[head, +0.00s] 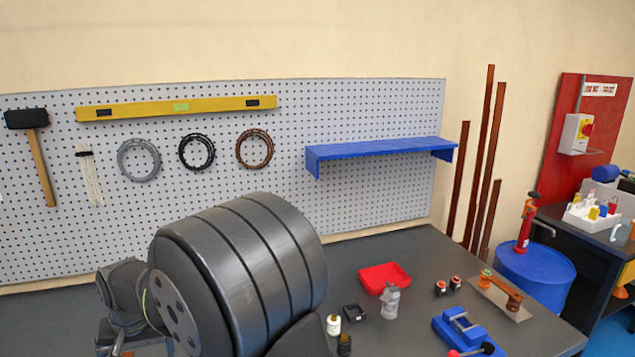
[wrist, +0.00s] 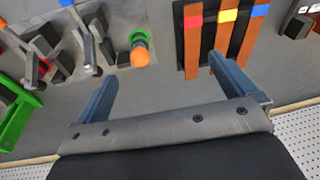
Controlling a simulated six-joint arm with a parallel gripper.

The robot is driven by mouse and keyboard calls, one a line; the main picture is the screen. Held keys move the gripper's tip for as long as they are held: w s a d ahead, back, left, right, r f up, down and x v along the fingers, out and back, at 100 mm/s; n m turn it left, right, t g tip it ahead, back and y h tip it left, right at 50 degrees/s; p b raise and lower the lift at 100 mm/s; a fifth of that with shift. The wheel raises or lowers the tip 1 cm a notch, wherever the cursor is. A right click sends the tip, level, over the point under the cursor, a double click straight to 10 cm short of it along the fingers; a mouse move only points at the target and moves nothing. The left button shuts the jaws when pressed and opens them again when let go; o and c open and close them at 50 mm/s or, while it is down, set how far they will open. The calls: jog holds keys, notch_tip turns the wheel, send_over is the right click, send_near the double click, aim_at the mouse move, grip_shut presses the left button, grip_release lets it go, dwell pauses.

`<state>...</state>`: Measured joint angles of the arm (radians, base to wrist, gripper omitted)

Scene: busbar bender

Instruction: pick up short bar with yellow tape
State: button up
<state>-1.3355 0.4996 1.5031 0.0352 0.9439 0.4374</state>
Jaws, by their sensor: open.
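Three copper bars lie side by side on a dark holder (wrist: 181,45) at the top of the wrist view. The bar with yellow tape (wrist: 226,36) is in the middle. The bar with red tape (wrist: 193,45) is on its left and the bar with blue tape (wrist: 250,36) on its right. My gripper (wrist: 162,67) is open and empty. Its right finger overlaps the near end of the yellow-taped bar in the picture; I cannot tell whether they touch. The bars and my gripper are not visible in the head view.
In the wrist view, an orange knob with a green ring (wrist: 140,52), grey metal parts (wrist: 88,45) and a green part (wrist: 18,110) lie left. In the head view, a red tray (head: 384,278) and a blue tool (head: 466,330) stand on the dark bench (head: 400,255).

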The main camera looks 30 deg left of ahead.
jog(key=shift+w+a+r, duration=0.1)
jog(key=shift+w, duration=0.1)
jog(key=c, duration=1)
jog(key=shift+c, duration=0.2)
jog(key=s+a+r+m+h, duration=0.1)
jog(key=s+a+r, duration=0.7)
jog(key=a, duration=0.3)
jog(key=shift+t, duration=0.4)
jog(key=f, duration=0.5)
jog(key=w+a+f, duration=0.1)
jog(key=f, duration=1.1)
jog(key=shift+w+a+f, duration=0.15)
jog(key=shift+w+a, duration=0.15)
jog(key=shift+a, duration=0.05)
